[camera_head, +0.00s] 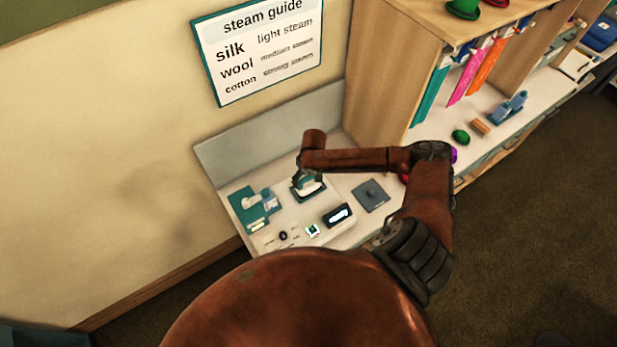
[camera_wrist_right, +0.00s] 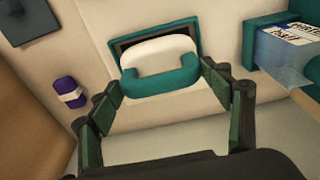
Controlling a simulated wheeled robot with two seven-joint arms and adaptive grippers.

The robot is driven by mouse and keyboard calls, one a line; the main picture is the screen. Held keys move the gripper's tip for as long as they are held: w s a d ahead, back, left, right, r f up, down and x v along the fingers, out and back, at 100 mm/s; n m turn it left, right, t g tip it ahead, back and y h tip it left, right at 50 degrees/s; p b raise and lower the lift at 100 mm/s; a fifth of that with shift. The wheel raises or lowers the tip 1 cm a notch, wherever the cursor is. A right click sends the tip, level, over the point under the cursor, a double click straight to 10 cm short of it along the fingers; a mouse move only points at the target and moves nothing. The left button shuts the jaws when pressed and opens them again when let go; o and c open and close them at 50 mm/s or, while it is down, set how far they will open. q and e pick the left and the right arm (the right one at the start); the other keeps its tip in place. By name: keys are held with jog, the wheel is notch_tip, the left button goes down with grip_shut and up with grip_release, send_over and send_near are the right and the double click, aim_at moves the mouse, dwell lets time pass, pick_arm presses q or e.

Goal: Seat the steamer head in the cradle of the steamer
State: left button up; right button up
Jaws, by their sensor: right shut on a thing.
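The steamer head is white with a teal handle (camera_wrist_right: 160,86); in the head view it shows (camera_head: 309,185) on the counter under my right wrist. My right gripper (camera_head: 304,172) is shut on the handle, one finger at each side, as the right wrist view (camera_wrist_right: 160,80) shows. The head lies over the cradle (camera_wrist_right: 119,51), a dark rectangular recess with a teal rim, and covers most of it. I cannot tell whether it rests fully in. A teal unit (camera_head: 244,212) with a blue clear tank (camera_wrist_right: 285,58) stands left of it. My left gripper is not in view.
A dark square plate (camera_head: 371,195) and a small black display (camera_head: 338,215) are nearby on the counter (camera_head: 290,222). A purple banded item (camera_wrist_right: 68,92) lies beside my gripper. A wooden shelf (camera_head: 376,80) rises at the right; a grey panel (camera_head: 270,128) stands behind.

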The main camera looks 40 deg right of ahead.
jog(key=shift+f, duration=0.25)
jog(key=shift+w+f, duration=0.1)
jog(key=shift+f, duration=0.2)
dwell(0.4)
jog(key=o, duration=1.8)
notch_tip(320, 180, up, 12)
jog(key=s, duration=0.1)
jog(key=shift+s, duration=0.3)
